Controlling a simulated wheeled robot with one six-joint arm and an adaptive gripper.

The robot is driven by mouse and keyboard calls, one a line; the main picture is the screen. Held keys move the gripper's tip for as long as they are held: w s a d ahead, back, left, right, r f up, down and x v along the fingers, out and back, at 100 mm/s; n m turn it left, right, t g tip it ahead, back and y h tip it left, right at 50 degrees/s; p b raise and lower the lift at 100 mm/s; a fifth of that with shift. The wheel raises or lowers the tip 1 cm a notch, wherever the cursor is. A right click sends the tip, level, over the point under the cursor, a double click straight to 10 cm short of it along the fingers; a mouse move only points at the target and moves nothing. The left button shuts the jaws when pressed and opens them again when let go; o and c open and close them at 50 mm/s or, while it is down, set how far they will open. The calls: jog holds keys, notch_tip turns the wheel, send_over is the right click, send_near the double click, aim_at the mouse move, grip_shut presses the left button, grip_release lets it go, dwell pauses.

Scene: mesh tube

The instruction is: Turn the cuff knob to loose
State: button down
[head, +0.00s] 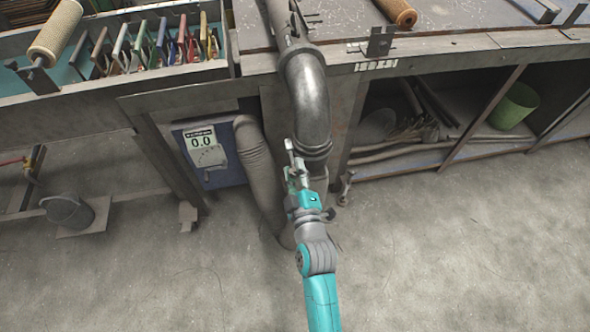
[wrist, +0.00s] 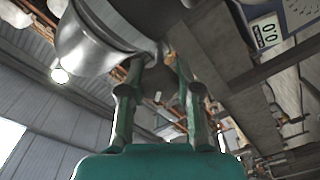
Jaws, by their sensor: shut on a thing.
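A dark metal elbow pipe (head: 308,100) comes down from the bench and ends in a ringed cuff (head: 317,150). My gripper (head: 293,162) is at the left side of the cuff, at the end of my teal arm. In the wrist view my gripper (wrist: 156,72) has its two fingers pointing up at the lower rim of the shiny pipe (wrist: 100,35). The fingers are shut on the cuff knob, which is mostly hidden by them and by the rim. I cannot tell which way the knob is set.
A blue meter box (head: 209,155) reading 0.0 hangs left of the pipe, with a grey flexible hose (head: 258,170) beside it. An open shelf (head: 420,150) with a green bin (head: 513,106) is at right. A bucket (head: 68,211) stands at left. The front floor is clear.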

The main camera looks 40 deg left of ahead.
jog(key=n, duration=1)
jog(key=shift+n, duration=0.4)
dwell(0.4)
jog(key=c, duration=0.8)
grip_release()
jog(key=v, duration=1.2)
